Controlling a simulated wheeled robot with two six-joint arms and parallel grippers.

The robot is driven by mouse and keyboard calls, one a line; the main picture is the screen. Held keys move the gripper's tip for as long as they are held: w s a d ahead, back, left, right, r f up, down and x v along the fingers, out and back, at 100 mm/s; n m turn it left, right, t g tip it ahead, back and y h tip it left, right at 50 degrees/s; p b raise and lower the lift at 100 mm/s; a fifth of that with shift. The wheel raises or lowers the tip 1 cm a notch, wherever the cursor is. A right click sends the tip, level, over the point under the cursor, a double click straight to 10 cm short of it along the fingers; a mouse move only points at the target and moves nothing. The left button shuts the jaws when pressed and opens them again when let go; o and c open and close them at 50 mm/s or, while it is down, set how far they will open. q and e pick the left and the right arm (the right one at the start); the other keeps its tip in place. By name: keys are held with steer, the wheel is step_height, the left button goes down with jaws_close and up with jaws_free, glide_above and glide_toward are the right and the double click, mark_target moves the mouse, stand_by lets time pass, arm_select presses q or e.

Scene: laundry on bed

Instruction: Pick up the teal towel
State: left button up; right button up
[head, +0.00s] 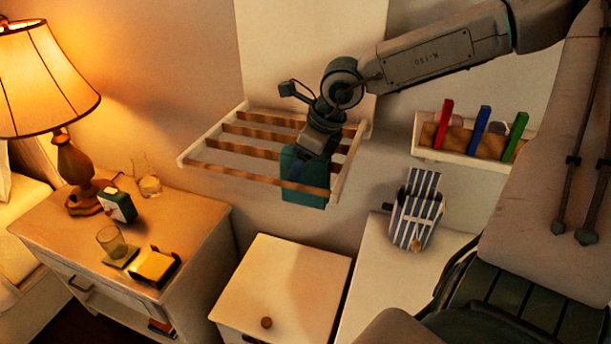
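The teal towel (304,190) hangs on the wooden-slatted wall rack, towards its right end, and drapes below the front slat. My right gripper (315,152) points down at the towel's upper part and covers some of it. Its fingertips are hard to make out against the towel, so I cannot tell whether they are open or shut on the cloth. My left gripper is not in view.
The drying rack (262,118) sticks out from the wall around my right gripper. Below stand a white cabinet (285,290) and a nightstand (190,215) with a lit lamp (45,80), glasses and small items. A striped bag (417,220) and a shelf (462,153) are at right.

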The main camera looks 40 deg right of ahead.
steer(key=c, duration=1)
steer(key=shift+r+p, duration=0.45)
steer(key=shift+p, duration=0.6)
step_height(320, 180, up, 18)
steer(key=b, duration=0.2)
steer(key=shift+f, duration=0.2)
step_height(320, 180, up, 15)
steer(key=p, duration=1.2)
steer(key=shift+f, duration=0.1)
